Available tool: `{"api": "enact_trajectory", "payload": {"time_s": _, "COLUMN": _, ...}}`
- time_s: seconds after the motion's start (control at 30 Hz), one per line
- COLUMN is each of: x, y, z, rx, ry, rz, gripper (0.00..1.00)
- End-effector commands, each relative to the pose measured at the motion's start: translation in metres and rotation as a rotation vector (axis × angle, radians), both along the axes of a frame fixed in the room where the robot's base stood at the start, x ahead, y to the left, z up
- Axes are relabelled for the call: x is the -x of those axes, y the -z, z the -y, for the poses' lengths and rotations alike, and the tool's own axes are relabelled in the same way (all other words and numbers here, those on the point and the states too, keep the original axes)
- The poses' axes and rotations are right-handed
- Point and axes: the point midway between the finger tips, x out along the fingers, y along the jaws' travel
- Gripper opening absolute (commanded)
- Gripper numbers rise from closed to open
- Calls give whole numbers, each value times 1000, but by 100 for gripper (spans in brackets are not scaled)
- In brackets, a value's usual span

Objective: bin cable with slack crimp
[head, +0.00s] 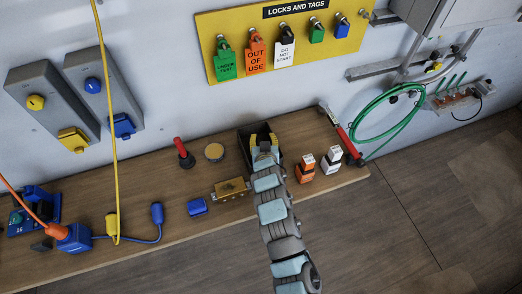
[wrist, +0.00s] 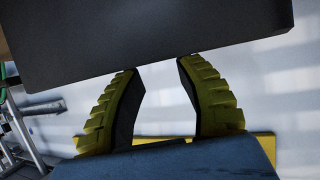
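A rack (head: 455,104) on the wall at the right carries several short green cable ends with copper-coloured parts; which crimp is slack cannot be told. A black open bin (head: 246,133) stands on the bench. My gripper (head: 264,146) is over or in its front part, and the arm hides some of the bin. In the wrist view my gripper's yellow-ridged fingers (wrist: 158,67) stand apart with no object visible between them. Their tips reach the lower edge of a dark slab (wrist: 150,40), probably the bin. No cable shows in the fingers.
A coiled green hose (head: 361,127) hangs on the wall beside a red-handled tool (head: 340,134). Orange and white blocks (head: 304,169) stand right of my arm. A brass block (head: 232,188) and blue box (head: 197,206) lie left. A yellow cord (head: 110,120) hangs across the left.

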Motion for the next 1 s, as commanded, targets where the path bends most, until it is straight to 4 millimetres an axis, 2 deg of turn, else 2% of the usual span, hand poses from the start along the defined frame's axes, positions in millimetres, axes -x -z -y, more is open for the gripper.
{"api": "enact_trajectory", "payload": {"time_s": 0.17, "x": 2, "y": 0, "z": 0, "rx": 0, "ry": 0, "rz": 0, "gripper": 37}}
{"api": "enact_trajectory", "payload": {"time_s": 0.37, "x": 13, "y": -5, "z": 1, "rx": 0, "ry": -1, "rz": 2, "gripper": 37}}
{"api": "enact_trajectory", "payload": {"time_s": 1.0, "x": 77, "y": -32, "z": 7, "rx": 0, "ry": 0, "rz": 1, "gripper": 37}}
